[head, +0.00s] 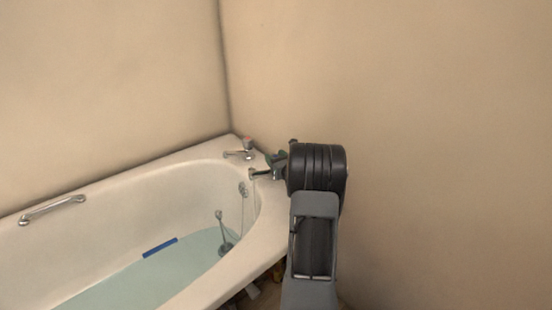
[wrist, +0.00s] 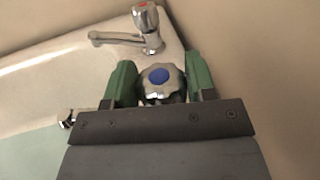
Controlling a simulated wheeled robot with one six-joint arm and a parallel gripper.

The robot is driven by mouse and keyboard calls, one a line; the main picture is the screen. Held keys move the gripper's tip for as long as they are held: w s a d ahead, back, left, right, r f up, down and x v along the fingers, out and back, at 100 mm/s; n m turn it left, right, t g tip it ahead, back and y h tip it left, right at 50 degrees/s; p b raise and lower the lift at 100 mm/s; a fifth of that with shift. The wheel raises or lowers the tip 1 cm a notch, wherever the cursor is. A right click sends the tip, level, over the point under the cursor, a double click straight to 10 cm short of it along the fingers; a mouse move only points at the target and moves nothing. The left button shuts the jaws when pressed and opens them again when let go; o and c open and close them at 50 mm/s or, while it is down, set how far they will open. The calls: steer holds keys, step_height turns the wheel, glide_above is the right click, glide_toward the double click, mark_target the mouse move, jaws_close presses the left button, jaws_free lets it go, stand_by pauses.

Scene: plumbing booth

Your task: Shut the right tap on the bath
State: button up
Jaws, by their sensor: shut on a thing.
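The right tap has a chrome handle with a blue cap (wrist: 159,76), seen close in the wrist view. In the head view its spout (head: 259,174) points left over the bath rim, and my arm and gripper hide its handle. A thin pale line below the spout may be water; I cannot be sure. My gripper (wrist: 161,66) is shut on the tap handle, with one green finger on each side. In the head view the gripper (head: 277,161) is at the bath's far right corner. The bath (head: 185,158) is white and holds pale blue-green water (head: 140,284).
The other tap (head: 246,145), red-capped, stands just behind; it also shows in the wrist view (wrist: 146,22). Beige walls (head: 420,110) meet behind the corner, close to my gripper. A grab rail (head: 52,208) is on the left rim. A blue object (head: 160,247) is in the bath.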

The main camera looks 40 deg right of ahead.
steer(key=shift+f+m+h+b, duration=0.2)
steer(key=shift+m+h+b, duration=0.4)
steer(key=shift+h+b, duration=0.4)
steer(key=shift+r+m+g+h+b, duration=0.2)
steer(key=shift+m+g+h+b, duration=0.5)
steer(key=shift+m+h+b, duration=0.35)
steer(key=o, duration=0.9)
steer(key=shift+s, duration=0.1)
steer(key=p+v, duration=0.3)
steer(key=v, duration=1)
steer(key=shift+s+a+p, duration=0.25)
steer(key=shift+p, duration=0.05)
